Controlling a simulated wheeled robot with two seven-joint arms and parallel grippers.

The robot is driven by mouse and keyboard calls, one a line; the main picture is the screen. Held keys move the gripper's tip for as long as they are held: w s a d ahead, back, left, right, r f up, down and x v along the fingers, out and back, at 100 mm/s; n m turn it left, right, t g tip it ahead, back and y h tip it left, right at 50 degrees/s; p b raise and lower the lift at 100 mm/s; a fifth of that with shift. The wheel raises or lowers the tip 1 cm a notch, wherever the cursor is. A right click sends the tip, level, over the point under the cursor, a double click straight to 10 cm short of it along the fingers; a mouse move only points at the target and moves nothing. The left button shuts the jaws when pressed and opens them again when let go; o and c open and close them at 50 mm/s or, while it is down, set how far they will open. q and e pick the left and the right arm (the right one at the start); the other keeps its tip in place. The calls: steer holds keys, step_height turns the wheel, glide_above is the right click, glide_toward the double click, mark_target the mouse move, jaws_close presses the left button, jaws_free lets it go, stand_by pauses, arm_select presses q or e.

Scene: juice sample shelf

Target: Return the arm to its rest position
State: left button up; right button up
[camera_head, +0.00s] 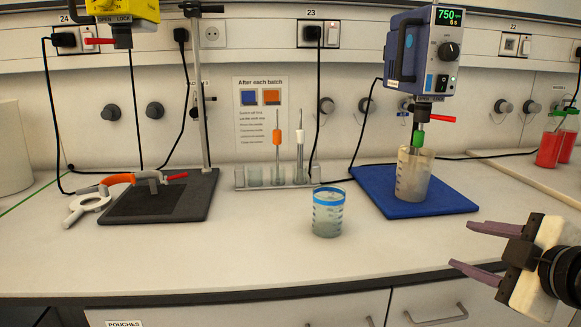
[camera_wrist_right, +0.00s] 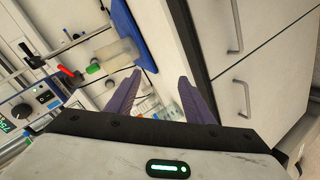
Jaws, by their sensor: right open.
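My right gripper (camera_head: 474,247) is at the right of the head view, in front of the bench's front edge. Its two purple fingers point left and are apart with nothing between them. In the right wrist view the fingers (camera_wrist_right: 160,98) also show spread and empty. My left gripper is not in view. A beaker of cloudy liquid (camera_head: 412,178) stands on the blue mat (camera_head: 446,205), with the blue mixer (camera_head: 420,58) above it and its shaft in the beaker. A beaker with a blue band (camera_head: 328,212) stands alone on the bench, left of my right gripper.
The white bench (camera_head: 230,258) is mostly clear along its front. At the left, a black stand base (camera_head: 160,202) holds an orange-handled tool. A rack (camera_head: 278,180) with an orange-collared and a white-collared shaft stands at the back. Red containers (camera_head: 556,145) are at the far right. Drawers are below.

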steer(key=s+a+f+m+g, duration=0.1)
steer(key=s+a+f, duration=0.1)
steer(key=f, duration=0.5)
steer(key=s+a+f+m+g, duration=0.1)
steer(key=s+f+m+g, duration=0.15)
steer(key=f, duration=0.45)
steer(key=s+a+f+m+g+h, duration=0.1)
steer(key=s+a+f+m+g, duration=0.25)
steer(key=s+f, duration=0.65)
steer(key=s+a+f+m+g, duration=0.35)
steer(key=s+f, duration=0.45)
steer(key=s, duration=0.4)
arm_select(q)
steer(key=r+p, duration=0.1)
steer(key=p, duration=0.1)
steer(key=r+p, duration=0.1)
steer(key=p, duration=0.1)
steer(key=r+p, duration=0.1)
steer(key=p, duration=0.1)
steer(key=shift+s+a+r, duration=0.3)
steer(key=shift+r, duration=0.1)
arm_select(e)
steer(key=w+a+f+t+y, duration=0.2)
steer(key=w+a+f+t, duration=0.2)
steer(key=a+t, duration=0.2)
steer(key=shift+a+f, duration=0.3)
steer(key=shift+a, duration=0.1)
